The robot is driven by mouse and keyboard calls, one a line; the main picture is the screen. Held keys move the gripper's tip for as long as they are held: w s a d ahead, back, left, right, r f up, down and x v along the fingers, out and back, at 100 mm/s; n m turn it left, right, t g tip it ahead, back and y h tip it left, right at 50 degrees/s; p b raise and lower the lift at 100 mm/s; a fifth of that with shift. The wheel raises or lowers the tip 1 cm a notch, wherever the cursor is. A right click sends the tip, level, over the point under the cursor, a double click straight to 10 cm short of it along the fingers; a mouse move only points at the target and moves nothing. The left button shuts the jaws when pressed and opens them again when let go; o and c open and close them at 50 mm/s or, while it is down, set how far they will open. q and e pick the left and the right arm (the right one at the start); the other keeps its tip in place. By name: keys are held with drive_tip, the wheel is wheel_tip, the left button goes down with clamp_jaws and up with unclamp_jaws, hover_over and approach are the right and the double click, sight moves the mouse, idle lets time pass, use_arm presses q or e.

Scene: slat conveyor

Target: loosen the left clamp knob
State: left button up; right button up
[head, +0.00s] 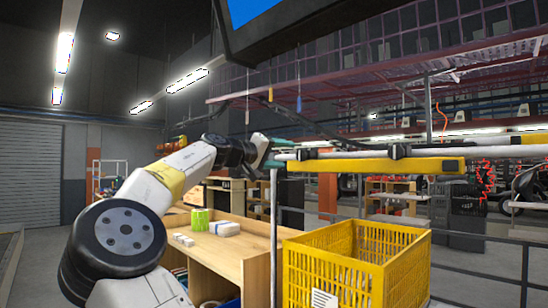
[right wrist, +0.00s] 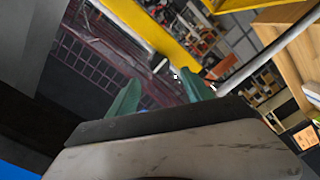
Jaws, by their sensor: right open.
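The left clamp knob (head: 303,154) is a small black piece on the pale rail, above the yellow bar (head: 375,166). A second black clamp knob (head: 398,152) sits farther right on the same rail. My right gripper (head: 272,152), with green fingers, is just left of the left knob, at the rail's left end. In the right wrist view my right gripper (right wrist: 162,90) is open, with nothing seen held between its fingers. The yellow bar (right wrist: 178,38) and a small dark part with a pale end (right wrist: 160,63) show beyond the fingertips. My left gripper is not in view.
A yellow crate (head: 405,245) stands below the rail at the right. A thin grey post (head: 274,235) rises under the gripper. A dark screen hangs above.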

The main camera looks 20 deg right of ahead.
sight(300, 156)
drive_tip(key=x, duration=0.6)
drive_tip(key=shift+d+f, duration=0.1)
drive_tip(key=shift+d, duration=0.15)
drive_tip(key=shift+c, duration=0.5)
clamp_jaws()
